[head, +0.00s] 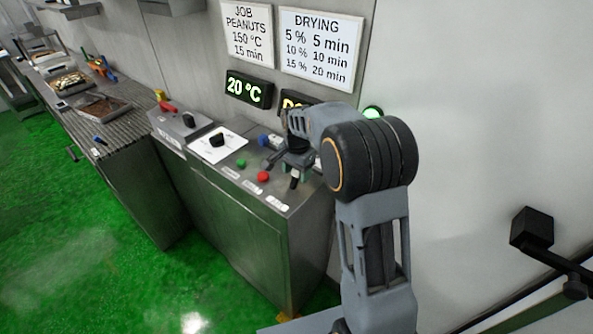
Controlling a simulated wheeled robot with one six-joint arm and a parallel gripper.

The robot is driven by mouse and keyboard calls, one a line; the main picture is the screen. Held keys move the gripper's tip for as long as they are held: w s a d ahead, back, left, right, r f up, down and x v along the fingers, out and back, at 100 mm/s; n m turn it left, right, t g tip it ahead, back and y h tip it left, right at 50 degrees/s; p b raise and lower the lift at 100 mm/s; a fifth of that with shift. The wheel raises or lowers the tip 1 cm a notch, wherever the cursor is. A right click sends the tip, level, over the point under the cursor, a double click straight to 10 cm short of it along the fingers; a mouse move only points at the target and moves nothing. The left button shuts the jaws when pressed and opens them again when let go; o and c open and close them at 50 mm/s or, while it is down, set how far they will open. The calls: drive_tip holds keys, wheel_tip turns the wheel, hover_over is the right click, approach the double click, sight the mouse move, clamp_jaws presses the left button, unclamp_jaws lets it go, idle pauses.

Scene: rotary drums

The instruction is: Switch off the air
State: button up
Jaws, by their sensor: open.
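My gripper (282,172) is open above the right end of a steel control console (240,215), its fingers pointing down. A green button (241,163) and a red button (264,177) sit on the console top, just left of the fingers. A blue control (263,140) is behind them, partly beside my gripper. Small white labels (252,187) run along the front edge, too small to read. Which control is for the air cannot be told. My gripper and arm hide part of the console's right end. Whether the fingers touch any control is unclear.
A display (249,89) reads 20 °C; another is partly hidden by my arm. A green lamp (372,112) glows on the wall. Green floor (70,240) lies clear in front.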

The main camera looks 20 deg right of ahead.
clamp_jaws()
idle(0.5)
